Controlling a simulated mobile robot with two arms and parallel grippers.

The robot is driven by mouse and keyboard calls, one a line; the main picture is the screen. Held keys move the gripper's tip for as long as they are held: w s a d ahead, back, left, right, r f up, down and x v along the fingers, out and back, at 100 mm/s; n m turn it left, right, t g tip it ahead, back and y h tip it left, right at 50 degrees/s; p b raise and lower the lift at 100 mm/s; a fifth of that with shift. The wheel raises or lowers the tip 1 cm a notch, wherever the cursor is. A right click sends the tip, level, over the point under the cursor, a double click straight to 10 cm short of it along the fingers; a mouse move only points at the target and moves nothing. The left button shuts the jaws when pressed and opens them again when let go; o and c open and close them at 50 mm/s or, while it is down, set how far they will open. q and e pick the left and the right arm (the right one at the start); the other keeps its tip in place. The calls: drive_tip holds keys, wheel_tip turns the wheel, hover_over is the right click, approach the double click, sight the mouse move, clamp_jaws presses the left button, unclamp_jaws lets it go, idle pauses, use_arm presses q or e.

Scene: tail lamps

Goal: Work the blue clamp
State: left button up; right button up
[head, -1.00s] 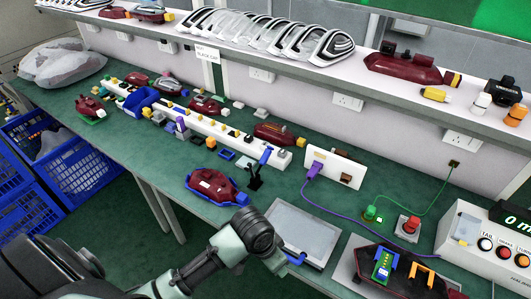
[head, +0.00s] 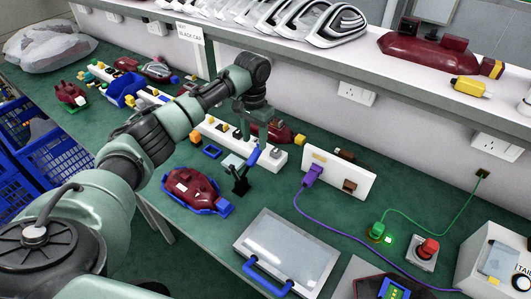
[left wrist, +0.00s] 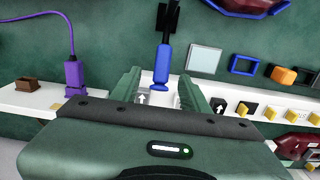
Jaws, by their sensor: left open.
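The blue clamp (head: 253,157) has a blue handle on a black base, and stands upright on the green bench in front of the white strip. In the left wrist view the blue handle (left wrist: 163,62) points toward my gripper, and its end shows between the fingertips. My left gripper (head: 260,136) reaches over the strip, just behind the handle. It also shows in the left wrist view (left wrist: 162,92), with its two green fingers apart on either side of the handle's end. I cannot tell whether they touch it. My right gripper is not in view.
A dark red lamp (head: 193,187) in a blue holder lies left of the clamp. A white socket panel (head: 338,175) with a purple plug (head: 312,174) stands to the right. A grey panel with a blue handle (head: 287,249) lies in front. The shelf (head: 300,52) runs behind.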

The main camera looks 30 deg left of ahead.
sight(254, 153)
use_arm(q)
drive_tip(key=shift+w+a+f, duration=0.25)
drive_tip(key=shift+w, duration=0.2)
drive_tip(key=shift+s, duration=0.15)
drive_tip(key=f, duration=0.1)
drive_tip(key=s+f, duration=0.1)
drive_tip(key=f, duration=0.1)
drive_tip(key=shift+s+p, duration=0.15)
drive_tip(key=shift+p, duration=0.2)
drive_tip(key=f, duration=0.2)
drive_tip(key=shift+w+f, duration=0.25)
drive_tip(key=shift+f, duration=0.6)
clamp_jaws()
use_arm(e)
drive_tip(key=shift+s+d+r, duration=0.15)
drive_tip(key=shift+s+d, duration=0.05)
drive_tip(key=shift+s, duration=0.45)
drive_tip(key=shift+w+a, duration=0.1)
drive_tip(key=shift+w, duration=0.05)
